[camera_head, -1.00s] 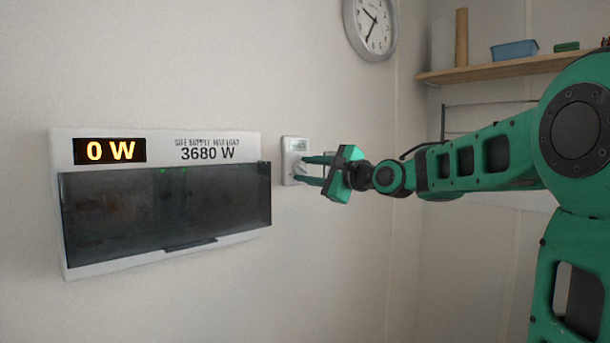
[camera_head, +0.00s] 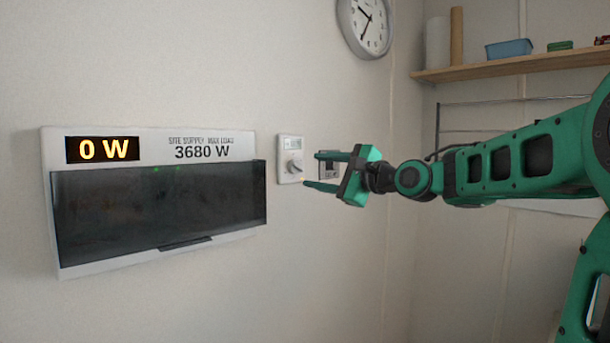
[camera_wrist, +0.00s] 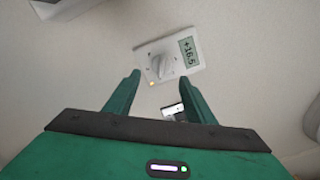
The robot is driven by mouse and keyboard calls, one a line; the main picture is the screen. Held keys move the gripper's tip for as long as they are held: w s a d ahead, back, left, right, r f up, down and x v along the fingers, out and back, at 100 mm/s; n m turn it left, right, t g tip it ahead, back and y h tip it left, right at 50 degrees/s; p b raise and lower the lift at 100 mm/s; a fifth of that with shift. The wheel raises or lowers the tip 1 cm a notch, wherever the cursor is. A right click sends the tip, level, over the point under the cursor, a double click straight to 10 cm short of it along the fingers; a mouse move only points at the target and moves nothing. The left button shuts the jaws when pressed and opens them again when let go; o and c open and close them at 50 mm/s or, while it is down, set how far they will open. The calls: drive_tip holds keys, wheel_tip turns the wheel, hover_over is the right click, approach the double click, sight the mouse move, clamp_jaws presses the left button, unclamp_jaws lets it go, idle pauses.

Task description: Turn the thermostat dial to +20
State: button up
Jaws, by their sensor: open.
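The thermostat (camera_head: 285,174) is a small white wall unit right of the dark-fronted panel. It shows in the wrist view (camera_wrist: 184,73) with a small display (camera_wrist: 188,51) that seems to read +16.5. Its white dial (camera_head: 294,167) has a raised grip and also shows in the wrist view (camera_wrist: 160,66). An amber light glows near the dial. My gripper (camera_head: 313,172) is open and empty, its green fingers pointing at the wall, to the right of the dial and apart from it. In the wrist view the fingertips (camera_wrist: 160,82) lie below the thermostat.
A wall panel (camera_head: 150,272) reading 0 W and 3680 W hangs at left. A grey switch or socket plate (camera_head: 328,168) is on the wall behind my fingers. A clock (camera_head: 364,25) and a shelf (camera_head: 480,68) are higher up.

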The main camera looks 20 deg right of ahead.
drive_tip(key=shift+v, duration=2.4)
drive_tip(key=shift+f, duration=0.1)
drive_tip(key=s+d+f+n+g+h, duration=0.2)
drive_tip(key=s+f+n+g+h, duration=0.3)
drive_tip(key=f, duration=0.7)
drive_tip(key=s+d+f+n+g, duration=0.3)
drive_tip(key=s+f, duration=0.4)
drive_tip(key=f, duration=0.6)
drive_tip(key=s+f+n+g, duration=0.2)
drive_tip(key=s+f+g, duration=0.2)
drive_tip(key=s, duration=0.7)
drive_tip(key=s+f+n+g+h, duration=0.1)
drive_tip(key=s+f+n+g, duration=0.2)
drive_tip(key=s, duration=0.8)
wheel_tip(320, 180, down, 5)
drive_tip(key=shift+s+d+r+n+g, duration=0.2)
drive_tip(key=shift+d+n+g, duration=0.15)
drive_tip(key=shift+g, duration=0.65)
